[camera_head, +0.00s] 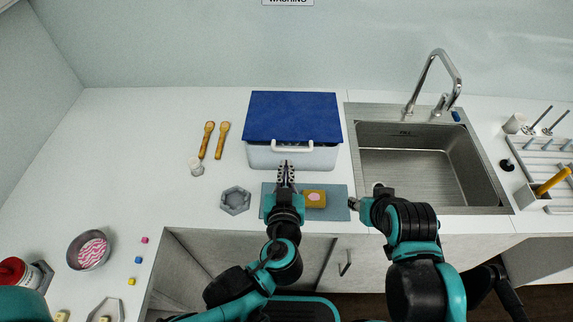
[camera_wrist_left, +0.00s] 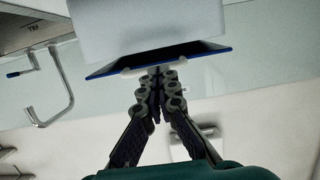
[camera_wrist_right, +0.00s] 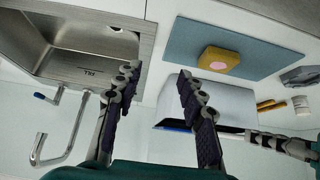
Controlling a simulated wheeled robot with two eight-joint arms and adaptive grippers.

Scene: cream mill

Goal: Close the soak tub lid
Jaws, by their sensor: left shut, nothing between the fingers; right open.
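The soak tub (camera_head: 262,158) is a white box at the back of the counter, left of the sink. Its blue lid (camera_head: 293,115) lies over the top, with a white handle (camera_head: 292,147) at the front edge. A narrow dark gap shows under the lid's front edge, and the lid looks slightly tilted against the tub in the left wrist view (camera_wrist_left: 165,57). My left gripper (camera_head: 286,166) is shut and empty at the tub's front, just below the handle; I cannot tell whether it touches. My right gripper (camera_head: 364,197) is open and empty near the sink's front left corner.
A blue-grey mat (camera_head: 338,205) with a yellow block (camera_head: 315,198) lies in front of the tub. A grey hexagonal dish (camera_head: 235,200) and wooden tools (camera_head: 221,141) are left of it. The sink (camera_head: 420,160) and faucet (camera_head: 437,85) are at right.

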